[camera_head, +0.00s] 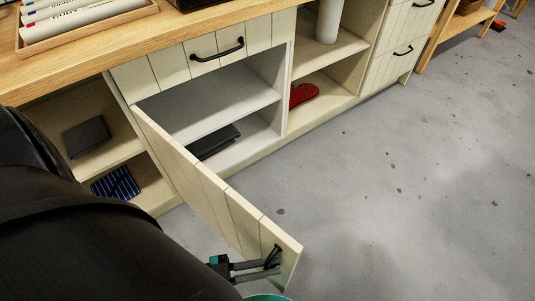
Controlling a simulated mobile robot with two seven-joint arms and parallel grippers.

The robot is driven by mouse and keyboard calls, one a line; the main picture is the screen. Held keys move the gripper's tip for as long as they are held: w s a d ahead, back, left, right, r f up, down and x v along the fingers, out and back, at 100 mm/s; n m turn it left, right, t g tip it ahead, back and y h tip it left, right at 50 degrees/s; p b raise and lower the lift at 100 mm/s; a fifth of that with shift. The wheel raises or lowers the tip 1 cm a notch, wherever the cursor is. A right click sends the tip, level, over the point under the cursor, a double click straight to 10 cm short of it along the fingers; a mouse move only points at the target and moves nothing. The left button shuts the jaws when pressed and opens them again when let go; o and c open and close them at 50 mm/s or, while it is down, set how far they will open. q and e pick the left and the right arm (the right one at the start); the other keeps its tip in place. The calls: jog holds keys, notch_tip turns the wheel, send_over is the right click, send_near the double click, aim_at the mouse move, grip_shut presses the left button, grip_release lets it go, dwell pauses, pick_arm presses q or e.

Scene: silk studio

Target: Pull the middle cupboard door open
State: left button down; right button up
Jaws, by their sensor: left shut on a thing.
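The middle cupboard door (213,190) is a cream, planked panel. It stands swung well out from the cabinet, hinged at its left side, with its free edge toward the bottom of the view. Its dark handle (274,254) is near that free edge. My left gripper (268,267) is shut on the handle, with its grey fingers at the door's face. The cupboard's inside (215,104) shows, with a shelf and a dark folded item (212,142) lying at the bottom. My right gripper is not in view.
Above the opening is a closed drawer with a black handle (217,50). Open shelves on the right hold a red item (303,94) and a pale cylinder (328,20). The grey floor (420,190) to the right is clear.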

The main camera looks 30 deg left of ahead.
pick_arm(q)
jog(key=shift+f, duration=0.1)
jog(key=c, duration=1.2)
grip_release()
jog(key=v, duration=1.5)
jog(key=shift+s+a+b, duration=0.1)
jog(key=shift+b, duration=0.3)
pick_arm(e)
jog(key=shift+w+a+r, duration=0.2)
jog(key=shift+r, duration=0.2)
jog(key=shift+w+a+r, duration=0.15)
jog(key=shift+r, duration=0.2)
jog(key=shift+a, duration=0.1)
